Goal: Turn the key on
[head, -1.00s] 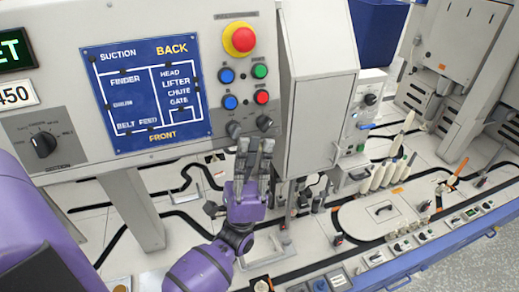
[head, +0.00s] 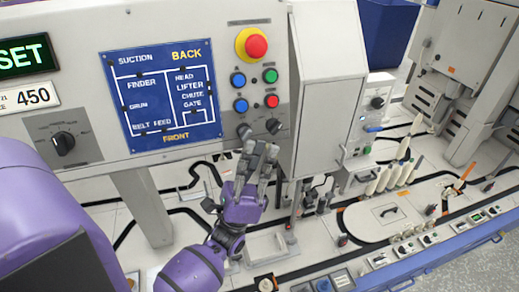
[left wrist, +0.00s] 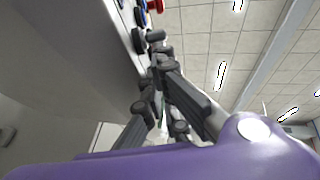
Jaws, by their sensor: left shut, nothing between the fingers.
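Two dark rotary switches sit low on the grey control panel (head: 262,30) in the head view, a left one (head: 244,131) and a right one (head: 274,126). They are below the blue, green and red buttons. I cannot tell which one is the key. My left gripper (head: 261,149) points up just below them, shut and empty. In the left wrist view the fingertips (left wrist: 160,62) are close to a dark knob (left wrist: 139,41) on the panel face; whether they touch it I cannot tell. My right gripper is not in view.
A red emergency stop (head: 256,46) sits above the buttons. A blue diagram plate (head: 160,95) and another black dial (head: 63,143) are to the left. A grey box (head: 331,100) stands out right of the switches. Tracks and small parts cover the machine bed below.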

